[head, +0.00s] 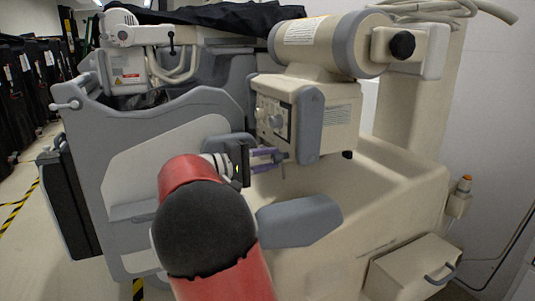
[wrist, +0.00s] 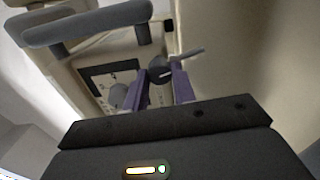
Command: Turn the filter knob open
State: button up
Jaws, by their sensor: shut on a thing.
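The cream and grey machine head (head: 326,122) has a front panel with round knobs (head: 275,122) in the head view. My gripper (head: 276,156) has purple fingers and is at the lower front of this panel. In the wrist view, my gripper (wrist: 162,72) is shut on a dark grey knob (wrist: 159,67), with one finger on each side of it. A second round grey knob (wrist: 118,95) is just left of the fingers and apart from them. The knob's markings are too small to read, and its contact faces are hidden by the fingers.
A grey side bumper (head: 309,127) and a bar (wrist: 90,22) flank the panel. A large cylinder (head: 330,43) is above it. A grey paddle-shaped part (head: 299,220) sticks out below my gripper. The cream cart base (head: 390,185) spreads to the right.

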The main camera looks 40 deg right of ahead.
jog(key=shift+n, duration=0.3)
jog(key=o, duration=1)
jog(key=shift+a, duration=0.1)
jog(key=v, duration=0.7)
jog(key=shift+w+a, duration=0.1)
jog(key=shift+a, duration=0.25)
